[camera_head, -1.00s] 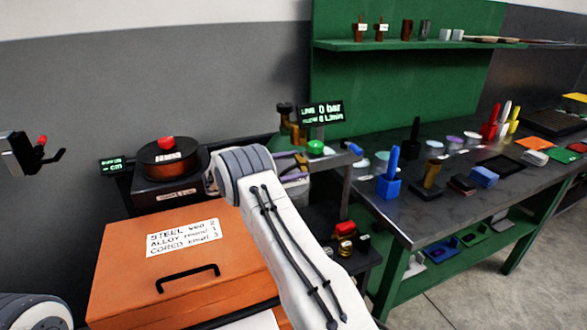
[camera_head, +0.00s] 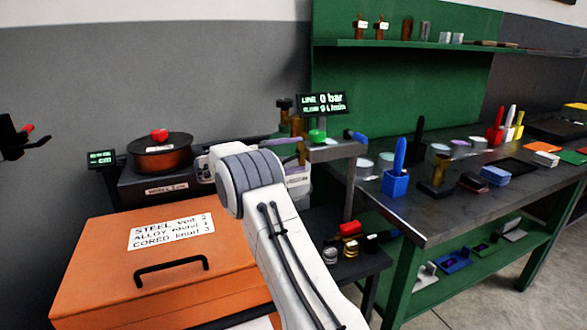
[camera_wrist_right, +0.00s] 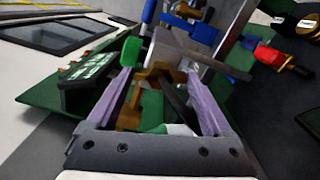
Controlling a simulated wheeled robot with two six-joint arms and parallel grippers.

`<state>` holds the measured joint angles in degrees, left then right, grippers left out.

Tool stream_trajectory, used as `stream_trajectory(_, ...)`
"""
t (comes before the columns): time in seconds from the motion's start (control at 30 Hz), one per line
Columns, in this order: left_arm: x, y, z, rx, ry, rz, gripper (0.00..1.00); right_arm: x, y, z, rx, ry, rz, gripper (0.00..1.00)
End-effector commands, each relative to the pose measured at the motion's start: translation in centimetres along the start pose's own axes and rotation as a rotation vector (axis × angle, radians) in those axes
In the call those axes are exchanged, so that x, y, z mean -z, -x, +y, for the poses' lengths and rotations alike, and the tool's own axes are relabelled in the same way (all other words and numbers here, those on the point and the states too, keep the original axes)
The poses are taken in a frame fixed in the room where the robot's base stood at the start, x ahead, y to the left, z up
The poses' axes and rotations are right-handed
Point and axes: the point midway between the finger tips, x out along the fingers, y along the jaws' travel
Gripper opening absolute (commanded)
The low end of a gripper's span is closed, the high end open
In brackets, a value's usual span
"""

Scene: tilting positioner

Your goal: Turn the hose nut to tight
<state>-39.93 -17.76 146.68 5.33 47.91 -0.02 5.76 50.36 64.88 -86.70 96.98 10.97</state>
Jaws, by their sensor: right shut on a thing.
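The hose nut (camera_wrist_right: 157,76) appears as a brass-brown piece between the two purple fingers of my right gripper (camera_wrist_right: 165,88) in the right wrist view. The fingers are shut on it; its exact turn cannot be read. In the head view my white right arm covers most of the gripper; a purple finger (camera_head: 284,141) shows by the fittings. A green knob (camera_head: 317,135) sits just right of it, under a dark display (camera_head: 321,103) reading 0 bar on its line row. The flow row is blurred.
An orange lidded box (camera_head: 165,265) stands front left, with a brown spool (camera_head: 161,157) behind it. A workbench (camera_head: 440,215) with blue holders, cups and small blocks is at right. A dark shelf with small fittings (camera_head: 350,240) lies right of my arm.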

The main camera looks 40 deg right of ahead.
Motion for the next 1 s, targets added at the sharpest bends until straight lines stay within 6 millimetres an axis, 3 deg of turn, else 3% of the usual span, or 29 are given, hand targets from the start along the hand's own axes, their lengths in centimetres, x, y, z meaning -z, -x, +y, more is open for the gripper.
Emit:
stream_trajectory(0.1, -0.1, -1.8, -0.1, 0.0, 0.0, 0.0, 0.57, 0.1, 0.1, -0.6, 0.001, -0.083, -0.001, 0.29)
stream_trajectory(0.4, -0.2, -3.6, -0.3, 0.0, 0.0, 0.0, 0.57, 0.0, 0.1, -0.4, 0.002, -0.223, -0.001, 0.29)
stream_trajectory(1.0, -0.2, -3.9, -0.3, 0.0, 0.0, 0.0, 0.57, 0.0, 0.1, -0.1, 0.003, -0.269, -0.002, 0.29)
